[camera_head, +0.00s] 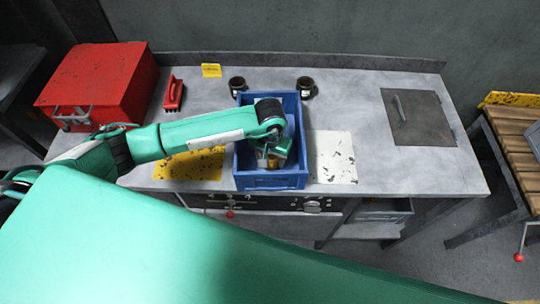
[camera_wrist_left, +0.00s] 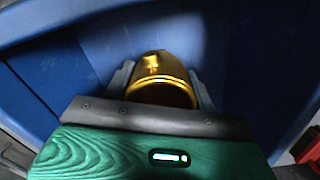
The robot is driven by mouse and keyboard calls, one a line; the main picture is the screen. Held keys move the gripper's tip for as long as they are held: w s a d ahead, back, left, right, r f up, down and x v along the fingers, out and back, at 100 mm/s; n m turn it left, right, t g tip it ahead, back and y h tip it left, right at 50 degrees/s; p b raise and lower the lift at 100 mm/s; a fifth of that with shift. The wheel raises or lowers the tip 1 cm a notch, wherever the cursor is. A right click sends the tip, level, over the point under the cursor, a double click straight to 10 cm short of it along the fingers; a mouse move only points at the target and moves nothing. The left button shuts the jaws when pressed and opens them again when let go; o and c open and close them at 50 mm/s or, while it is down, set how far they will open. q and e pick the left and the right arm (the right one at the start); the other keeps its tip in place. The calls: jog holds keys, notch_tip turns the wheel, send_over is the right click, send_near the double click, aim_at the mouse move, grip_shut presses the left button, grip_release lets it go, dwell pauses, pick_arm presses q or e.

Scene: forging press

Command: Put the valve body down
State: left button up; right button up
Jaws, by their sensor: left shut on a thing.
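The valve body (camera_wrist_left: 158,80) is a brass-coloured, rounded metal piece with a small raised mark. My left gripper (camera_wrist_left: 162,88) is shut on it, one finger at each side. In the head view the left gripper (camera_head: 268,160) reaches down inside the blue crate (camera_head: 270,183), and only a bit of brass shows at its tip. Blue crate walls (camera_wrist_left: 235,50) surround the valve body in the wrist view. I cannot tell whether the valve body touches the crate floor. My right gripper is not in view.
The crate stands on a grey worktop (camera_head: 350,100) between a yellow worn patch (camera_head: 205,165) and a white speckled one (camera_head: 337,160). Two dark cups (camera_head: 237,84) (camera_head: 305,85) stand behind. A red box (camera_head: 97,80) and red brush (camera_head: 174,93) are left; a hatch (camera_head: 425,122) is right.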

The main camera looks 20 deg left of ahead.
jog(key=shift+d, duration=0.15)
pick_arm(q)
jog(key=shift+f, duration=0.1)
jog(key=o, duration=1.3)
jog(key=shift+c, duration=0.2)
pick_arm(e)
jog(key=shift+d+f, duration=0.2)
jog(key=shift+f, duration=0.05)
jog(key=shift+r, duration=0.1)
pick_arm(q)
jog(key=shift+r, duration=0.25)
notch_tip(320, 180, up, 12)
jog(key=b, duration=0.4)
jog(key=shift+b, duration=0.35)
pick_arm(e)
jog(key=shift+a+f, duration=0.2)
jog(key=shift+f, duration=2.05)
pick_arm(q)
jog(key=shift+f, duration=0.1)
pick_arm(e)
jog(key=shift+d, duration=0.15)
